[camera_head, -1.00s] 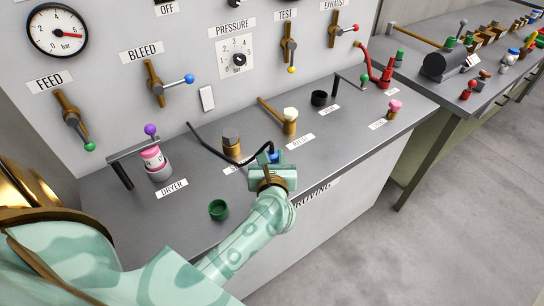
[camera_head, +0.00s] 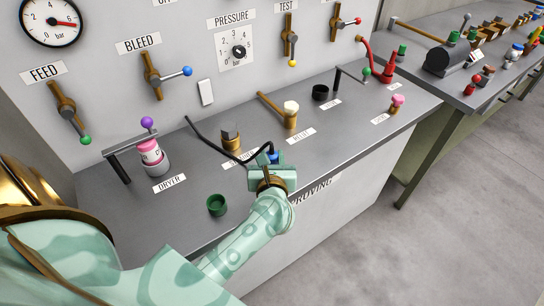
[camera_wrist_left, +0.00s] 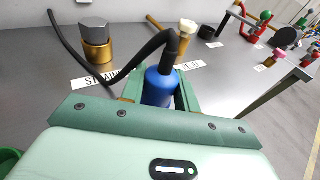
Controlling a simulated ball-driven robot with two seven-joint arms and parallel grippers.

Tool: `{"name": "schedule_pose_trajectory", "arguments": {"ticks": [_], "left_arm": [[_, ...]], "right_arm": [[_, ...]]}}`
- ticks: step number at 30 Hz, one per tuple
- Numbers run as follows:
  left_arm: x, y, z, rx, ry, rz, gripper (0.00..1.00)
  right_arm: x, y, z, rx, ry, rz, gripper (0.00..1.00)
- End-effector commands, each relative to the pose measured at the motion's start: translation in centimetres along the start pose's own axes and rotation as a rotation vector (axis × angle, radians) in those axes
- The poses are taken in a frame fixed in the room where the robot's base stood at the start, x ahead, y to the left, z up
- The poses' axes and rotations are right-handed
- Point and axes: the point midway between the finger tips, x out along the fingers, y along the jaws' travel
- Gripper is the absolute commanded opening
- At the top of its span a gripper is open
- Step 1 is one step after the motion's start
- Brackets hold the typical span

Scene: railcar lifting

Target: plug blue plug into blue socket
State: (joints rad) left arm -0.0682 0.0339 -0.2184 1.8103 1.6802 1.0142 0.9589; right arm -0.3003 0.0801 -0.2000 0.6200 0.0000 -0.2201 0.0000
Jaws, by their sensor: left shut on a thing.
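The blue plug (camera_wrist_left: 160,86) sits upright between the fingers of my left gripper (camera_wrist_left: 160,98), with a black cable (camera_wrist_left: 130,60) leaving its top. In the head view the blue plug (camera_head: 273,156) shows as a small patch above my left gripper (camera_head: 272,170), near the bench's front edge. The cable runs back left past a brass fitting with a grey top (camera_head: 230,136). The plug's lower end is hidden by the gripper. I cannot make out a blue socket in either view. My right gripper is not in view.
A green cup (camera_head: 217,205) stands on the bench left of my gripper, and a pink-topped dryer canister (camera_head: 152,157) farther left. A brass valve with a cream knob (camera_head: 291,113) and a black cup (camera_head: 320,92) stand behind right. A side bench (camera_head: 425,88) is at right.

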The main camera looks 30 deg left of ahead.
Motion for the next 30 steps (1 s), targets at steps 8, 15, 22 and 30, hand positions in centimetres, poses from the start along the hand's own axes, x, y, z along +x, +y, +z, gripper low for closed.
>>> {"name": "schedule_pose_trajectory", "arguments": {"ticks": [8, 15, 22, 30], "left_arm": [[0.2, 0.0, -0.8, 0.001, 0.000, 0.000, 0.06], [0.2, 0.0, -1.0, 0.001, -0.001, 0.000, 0.53], [0.2, 0.0, -1.0, 0.000, 0.000, 0.000, 0.56], [-2.3, -0.1, -0.9, -0.002, 0.003, -0.002, 0.56]], "right_arm": [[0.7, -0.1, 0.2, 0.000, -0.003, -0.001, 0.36], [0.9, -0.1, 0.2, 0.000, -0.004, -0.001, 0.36], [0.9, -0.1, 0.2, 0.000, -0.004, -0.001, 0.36], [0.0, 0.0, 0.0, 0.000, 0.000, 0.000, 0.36]]}}
